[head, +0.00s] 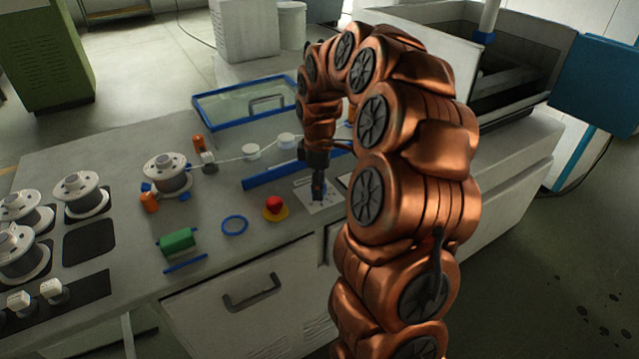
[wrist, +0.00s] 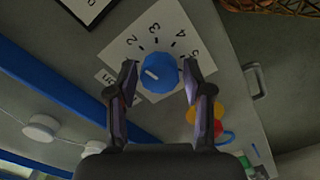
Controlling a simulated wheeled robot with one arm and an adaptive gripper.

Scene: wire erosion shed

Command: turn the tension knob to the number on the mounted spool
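The tension knob (wrist: 159,73) is blue with a white mark, on a white dial plate (wrist: 119,48). In the wrist view the numbers 2, 3, 4 and 5 show around it. The mark lies on the knob's left part, pointing left, below the 2, towards the left finger. My gripper (wrist: 160,76) is open, one finger on each side of the knob, with narrow gaps visible. In the head view my gripper (head: 318,184) is over the dial plate (head: 327,200). The mounted spool (head: 170,172) is white and grey, with wire leading right; its number is not readable.
A red button on a yellow base (head: 274,206) and a blue ring (head: 234,225) lie left of the dial. A blue bar (head: 268,176) runs behind it. Several other spools (head: 82,194) stand at left, near a green block (head: 177,241).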

